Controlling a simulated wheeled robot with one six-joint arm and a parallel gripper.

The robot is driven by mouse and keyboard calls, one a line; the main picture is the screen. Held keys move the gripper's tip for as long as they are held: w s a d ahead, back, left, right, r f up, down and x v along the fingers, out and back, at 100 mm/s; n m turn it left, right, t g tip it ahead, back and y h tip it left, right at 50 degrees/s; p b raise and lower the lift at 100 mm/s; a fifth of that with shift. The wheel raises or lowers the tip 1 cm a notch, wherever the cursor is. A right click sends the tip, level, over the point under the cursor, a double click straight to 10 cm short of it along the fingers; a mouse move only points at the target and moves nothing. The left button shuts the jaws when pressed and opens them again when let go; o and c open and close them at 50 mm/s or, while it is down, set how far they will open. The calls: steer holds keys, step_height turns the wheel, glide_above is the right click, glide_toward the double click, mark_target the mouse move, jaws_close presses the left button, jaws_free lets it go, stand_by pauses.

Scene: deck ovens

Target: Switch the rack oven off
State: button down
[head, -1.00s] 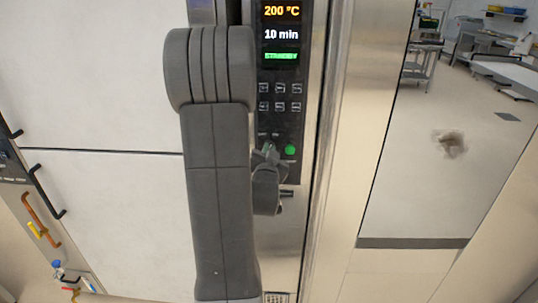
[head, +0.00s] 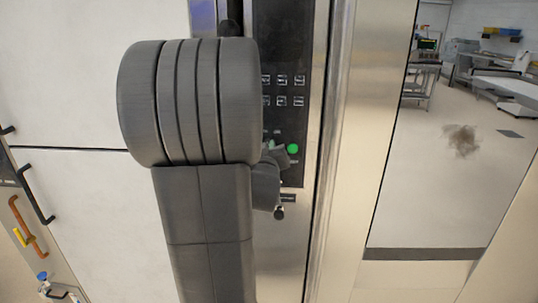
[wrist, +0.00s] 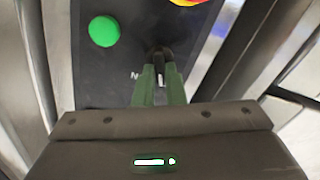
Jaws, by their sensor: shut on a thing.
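The rack oven's dark control panel (head: 288,125) stands upright right of my arm in the head view. Its display area (head: 284,40) is dark. My gripper (wrist: 160,78) is shut on a small black knob (wrist: 157,50) on the panel, seen in the wrist view. In the head view my gripper (head: 274,150) is partly hidden by my own arm, and the knob is hidden there. A round green button (head: 292,149) is beside the gripper; it also shows in the wrist view (wrist: 103,31).
A red and yellow part (wrist: 188,2) shows at the wrist view's top edge. Pale oven doors with black handles (head: 36,195) are on the left. A steel frame (head: 345,150) stands right of the panel. Open floor (head: 430,205) with a brown smudge lies beyond.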

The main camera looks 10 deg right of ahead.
steer(key=shift+n, duration=0.7)
steer(key=shift+b, duration=0.3)
steer(key=c, duration=1.5)
jaws_free()
steer(key=shift+s, duration=0.1)
steer(key=v, duration=1.3)
steer(key=shift+s+a+b, duration=0.15)
steer(key=shift+s+b, duration=0.1)
steer(key=shift+b, duration=0.05)
steer(key=x, duration=1.4)
steer(key=shift+s+p, duration=0.1)
steer(key=shift+p, duration=0.2)
